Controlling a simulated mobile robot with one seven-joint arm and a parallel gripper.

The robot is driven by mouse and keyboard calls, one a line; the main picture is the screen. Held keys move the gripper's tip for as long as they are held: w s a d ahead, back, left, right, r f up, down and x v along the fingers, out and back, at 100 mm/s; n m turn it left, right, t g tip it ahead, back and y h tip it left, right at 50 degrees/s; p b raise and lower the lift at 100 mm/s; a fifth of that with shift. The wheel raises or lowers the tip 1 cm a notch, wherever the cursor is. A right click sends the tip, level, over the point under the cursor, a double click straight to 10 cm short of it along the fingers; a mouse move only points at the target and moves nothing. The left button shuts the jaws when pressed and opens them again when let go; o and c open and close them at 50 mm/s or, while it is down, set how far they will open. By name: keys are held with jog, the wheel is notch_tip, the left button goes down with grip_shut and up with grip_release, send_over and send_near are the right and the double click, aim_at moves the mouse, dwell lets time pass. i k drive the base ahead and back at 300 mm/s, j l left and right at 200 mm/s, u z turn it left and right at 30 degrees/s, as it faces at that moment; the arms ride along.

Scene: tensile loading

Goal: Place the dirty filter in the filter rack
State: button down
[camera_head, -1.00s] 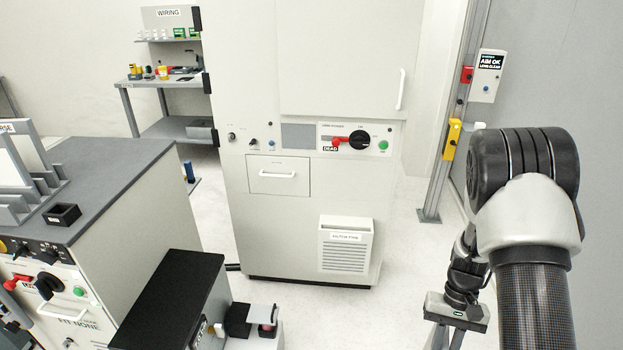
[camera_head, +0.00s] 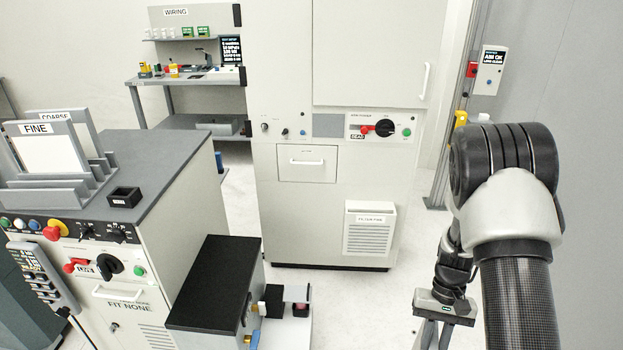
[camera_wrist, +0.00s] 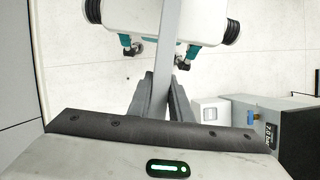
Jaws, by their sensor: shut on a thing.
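My gripper (camera_wrist: 163,98) is shut on a thin grey panel (camera_wrist: 173,50), seen edge-on in the wrist view. It appears to be the dirty filter; its faces are not visible there. In the head view the gripper body (camera_head: 445,308) hangs low at the right, fingers pointing down and cut off by the bottom edge; I cannot make out the panel there. The filter rack (camera_head: 45,195) stands on the left cabinet, far from my gripper. Its upright slots carry the signs FINE (camera_head: 36,129) and COARSE (camera_head: 57,117), with a white panel (camera_head: 40,153) below the FINE sign.
The left cabinet (camera_head: 165,165) also holds a small black tray (camera_head: 124,196). A black-topped box (camera_head: 212,275) stands before it. A tall cabinet (camera_head: 330,225) with a FILTER FINE vent (camera_head: 370,230) is in the middle. Floor shows between this cabinet and my arm.

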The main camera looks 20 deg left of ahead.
aim_at(48, 201)
jog(key=k+j, duration=0.1)
jog(key=j, duration=0.2)
jog(key=k+j, duration=0.15)
jog(key=j, duration=0.15)
jog(key=k+j, duration=0.1)
jog(key=j, duration=0.15)
jog(key=k+j, duration=0.1)
jog(key=j, duration=0.35)
jog(key=k+j, duration=0.1)
jog(key=j, duration=0.85)
jog(key=k+j, duration=0.15)
jog(key=j, duration=0.3)
jog(key=i+j, duration=0.1)
jog(key=j, duration=2.55)
jog(key=k+u, duration=0.05)
